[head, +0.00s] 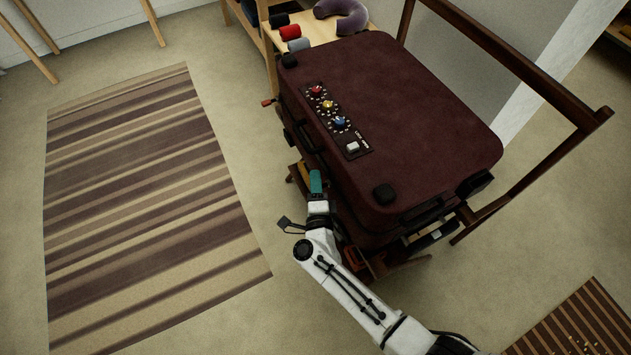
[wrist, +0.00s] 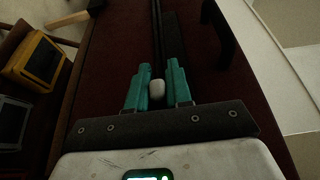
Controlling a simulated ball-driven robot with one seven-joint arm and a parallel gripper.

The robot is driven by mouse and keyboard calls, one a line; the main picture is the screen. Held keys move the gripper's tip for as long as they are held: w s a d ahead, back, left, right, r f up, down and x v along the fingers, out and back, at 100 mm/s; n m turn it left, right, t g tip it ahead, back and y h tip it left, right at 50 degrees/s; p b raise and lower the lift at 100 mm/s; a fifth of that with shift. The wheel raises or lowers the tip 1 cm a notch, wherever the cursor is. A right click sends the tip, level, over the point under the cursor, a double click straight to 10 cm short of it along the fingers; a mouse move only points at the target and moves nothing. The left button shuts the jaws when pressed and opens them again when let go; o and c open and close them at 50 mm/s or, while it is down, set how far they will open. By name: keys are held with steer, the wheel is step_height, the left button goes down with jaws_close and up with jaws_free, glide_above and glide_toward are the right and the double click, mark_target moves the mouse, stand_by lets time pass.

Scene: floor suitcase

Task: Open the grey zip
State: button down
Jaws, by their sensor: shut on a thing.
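The maroon suitcase (head: 430,105) lies on a low wooden stand, its front side facing my arm. My gripper (head: 316,182), with teal fingers, is at that front side, below the top edge. In the wrist view, my gripper (wrist: 157,92) is shut on a small, pale grey, rounded piece, the grey zip (wrist: 157,87), between the fingertips. A dark zip line (wrist: 157,35) runs away from it along the maroon suitcase side (wrist: 112,55). In the head view the fingers hide the grey zip.
A red pull (head: 268,102) sticks out at the suitcase's far left corner. Coloured dials (head: 328,105) sit on its top. A wooden rail (head: 545,75) stands to the right. A yellow-framed object (wrist: 35,60) shows at left in the wrist view. The striped rug (head: 140,190) is clear.

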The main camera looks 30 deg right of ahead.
steer(key=s+p, duration=0.3)
steer(key=s, duration=1.1)
steer(key=shift+s, duration=0.3)
steer(key=shift+f, duration=0.1)
steer(key=c, duration=1.1)
jaws_free()
steer(key=b+v, duration=0.1)
steer(key=v, duration=0.9)
steer(key=shift+s+a, duration=0.15)
steer(key=shift+s, duration=0.2)
